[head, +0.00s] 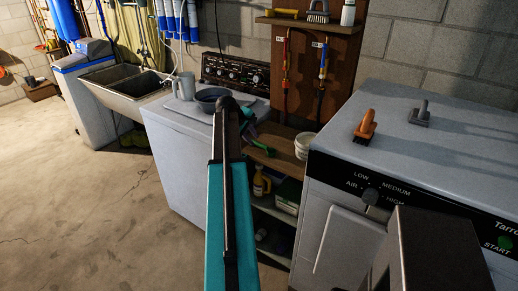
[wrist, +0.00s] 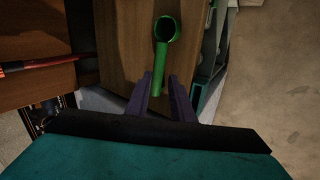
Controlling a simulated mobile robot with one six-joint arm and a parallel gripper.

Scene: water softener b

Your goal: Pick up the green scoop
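The green scoop (wrist: 165,45) lies on a wooden shelf top (wrist: 125,45) in the wrist view. Its round bowl is at the top of the picture and its handle points down toward my gripper (wrist: 160,80). The two dark fingers are apart, one on each side of the handle's end, with no clear contact. I cannot tell how high the fingertips are above the wood. In the head view the scoop (head: 262,148) shows beside the end of my arm, on the wooden shelf top between the two white machines. My gripper (head: 251,131) is partly hidden there by my arm.
A white tub (head: 304,145) stands on the wood to the right. Bottles and boxes fill the shelf below.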

